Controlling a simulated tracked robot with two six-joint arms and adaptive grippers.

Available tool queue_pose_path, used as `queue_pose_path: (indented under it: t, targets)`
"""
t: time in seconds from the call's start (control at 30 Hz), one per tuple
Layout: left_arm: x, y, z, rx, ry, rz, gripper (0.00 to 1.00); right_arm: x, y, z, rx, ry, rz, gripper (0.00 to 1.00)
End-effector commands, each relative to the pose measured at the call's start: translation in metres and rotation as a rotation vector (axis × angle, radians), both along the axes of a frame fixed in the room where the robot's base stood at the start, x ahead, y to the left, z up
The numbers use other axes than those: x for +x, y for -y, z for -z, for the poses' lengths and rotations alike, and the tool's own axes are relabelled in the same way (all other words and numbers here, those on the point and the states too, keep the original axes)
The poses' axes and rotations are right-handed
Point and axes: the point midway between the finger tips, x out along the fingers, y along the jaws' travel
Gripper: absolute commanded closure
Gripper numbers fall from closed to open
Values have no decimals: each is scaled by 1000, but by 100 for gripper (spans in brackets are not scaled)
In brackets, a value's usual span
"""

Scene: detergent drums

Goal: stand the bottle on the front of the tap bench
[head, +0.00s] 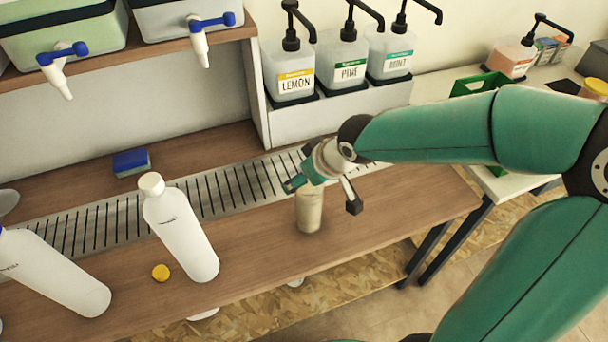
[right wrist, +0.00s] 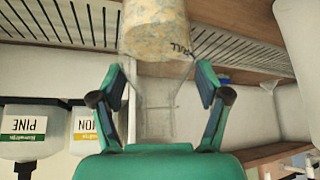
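A beige, mottled bottle (head: 309,211) stands upright on the front wooden strip of the tap bench (head: 400,205), in front of the slotted drip grate. Its top is hidden behind my right gripper (head: 324,193) in the head view. In the right wrist view the bottle (right wrist: 155,30) shows dark lettering and lies just beyond the fingertips. I cannot tell whether a finger touches the bottle. My left gripper is not in view.
White bottles (head: 182,232) stand to the left on the bench, with a yellow cap (head: 161,272) beside one. A blue sponge (head: 131,162) lies behind the grate (head: 235,188). Pump drums (head: 293,75) stand on a raised ledge behind. Bench front right of the bottle is clear.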

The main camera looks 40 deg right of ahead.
Motion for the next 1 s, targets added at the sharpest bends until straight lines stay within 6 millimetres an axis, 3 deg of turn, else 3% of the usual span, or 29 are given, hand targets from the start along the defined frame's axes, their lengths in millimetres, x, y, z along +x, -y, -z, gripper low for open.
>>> queue_pose_path:
  t: [0.47,1.0]
  targets:
    - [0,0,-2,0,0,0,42,-2,1,-6,1,3,2,12]
    - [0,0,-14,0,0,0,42,-51,8,-85,0,7,0,12]
